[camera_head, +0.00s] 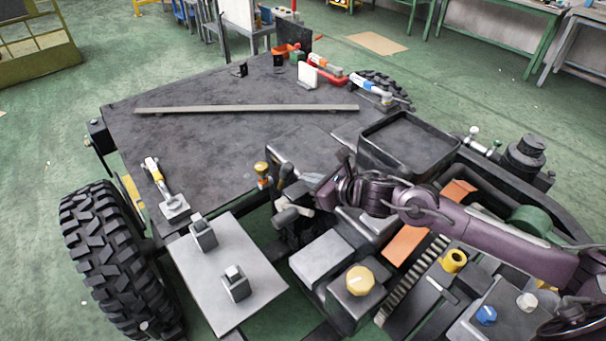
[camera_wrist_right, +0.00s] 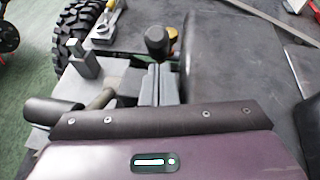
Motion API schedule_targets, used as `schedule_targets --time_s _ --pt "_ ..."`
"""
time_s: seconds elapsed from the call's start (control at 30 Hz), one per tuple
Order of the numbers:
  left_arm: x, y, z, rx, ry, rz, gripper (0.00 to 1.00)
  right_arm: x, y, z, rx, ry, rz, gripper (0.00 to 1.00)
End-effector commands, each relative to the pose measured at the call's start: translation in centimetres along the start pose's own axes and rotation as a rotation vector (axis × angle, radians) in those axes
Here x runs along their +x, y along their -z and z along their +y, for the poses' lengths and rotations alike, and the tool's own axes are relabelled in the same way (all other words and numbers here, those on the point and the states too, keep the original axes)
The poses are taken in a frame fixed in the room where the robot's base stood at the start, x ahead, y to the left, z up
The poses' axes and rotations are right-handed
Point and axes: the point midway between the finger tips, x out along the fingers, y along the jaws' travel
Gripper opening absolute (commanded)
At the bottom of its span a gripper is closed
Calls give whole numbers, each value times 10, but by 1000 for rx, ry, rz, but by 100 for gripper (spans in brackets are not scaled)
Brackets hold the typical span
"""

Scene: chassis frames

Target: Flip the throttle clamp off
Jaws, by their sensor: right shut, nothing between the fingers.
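My right gripper (camera_head: 305,190) reaches in from the right over the machine. It is shut and empty, beside a dark-knobbed upright lever (camera_head: 286,174). In the right wrist view a black knob (camera_wrist_right: 156,40) stands just beyond the grey parts at the jaw. I cannot tell for certain whether this lever is the throttle clamp or whether the gripper touches it. A pale handle (camera_head: 300,209) lies just below the gripper. My left gripper is not in view.
The dark plate (camera_head: 220,145) carries a long flat bar (camera_head: 245,108). A light plate (camera_head: 215,290) bears two grey blocks. A yellow knob (camera_head: 360,280) sits on a box below the arm. A black tray (camera_head: 410,140) stands behind it. Red-handled clamps (camera_head: 325,68) sit at the far edge.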

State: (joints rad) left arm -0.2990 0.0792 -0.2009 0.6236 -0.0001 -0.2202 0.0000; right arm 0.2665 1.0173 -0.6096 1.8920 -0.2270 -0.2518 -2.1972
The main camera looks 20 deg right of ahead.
Motion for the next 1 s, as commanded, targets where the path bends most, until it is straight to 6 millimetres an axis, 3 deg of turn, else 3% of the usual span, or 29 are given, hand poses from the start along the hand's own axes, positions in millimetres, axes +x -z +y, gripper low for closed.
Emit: schedule_targets --time_s 0.3,0.77,1.0 --pt "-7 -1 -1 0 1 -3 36 25 0 0 0 0 -1 0" --pt "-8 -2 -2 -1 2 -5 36 26 -2 0 0 -1 6 0" --pt "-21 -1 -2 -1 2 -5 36 31 -16 -3 8 -10 76 0"
